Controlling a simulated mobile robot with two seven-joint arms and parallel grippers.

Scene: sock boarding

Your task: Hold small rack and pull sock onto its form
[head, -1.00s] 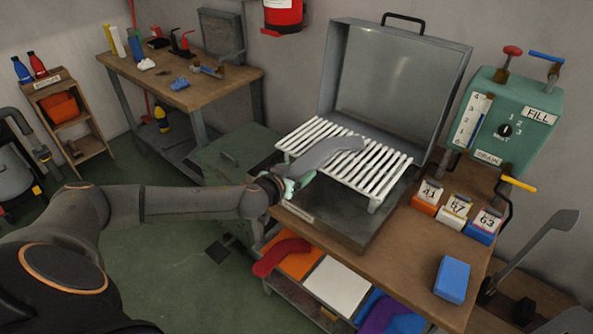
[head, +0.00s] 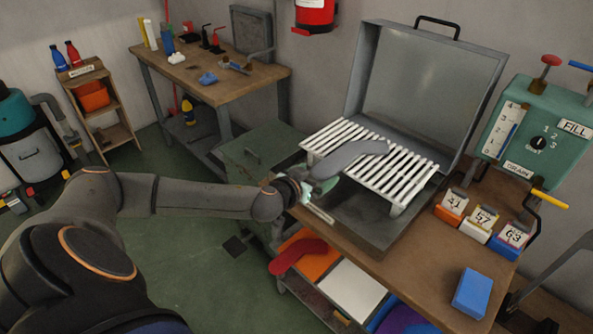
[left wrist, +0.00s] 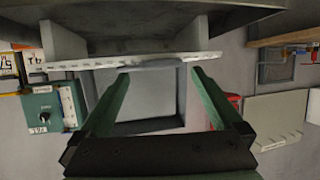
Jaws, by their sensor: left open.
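A white slatted rack (head: 412,188) lies across an open grey metal case (head: 372,232) on the workbench. A grey foot-shaped piece (head: 352,156) rests on its slats; I cannot tell whether it is a bare form or a sock on one. My left gripper (head: 318,190) is at the rack's near left side, beside the grey piece's lower end. In the left wrist view its green fingers (left wrist: 160,80) are spread, with nothing clearly gripped. A pale bar (left wrist: 60,66) crosses that view close to the fingertips. A red sock-like piece (head: 295,254) lies on the shelf below. My right gripper is out of view.
The case's raised lid (head: 420,90) stands behind the rack. A green fill-and-drain box (head: 540,130), several numbered blocks (head: 480,220) and a blue block (head: 473,293) are to the right. A second bench (head: 225,75) stands at the back left. Green floor is open between.

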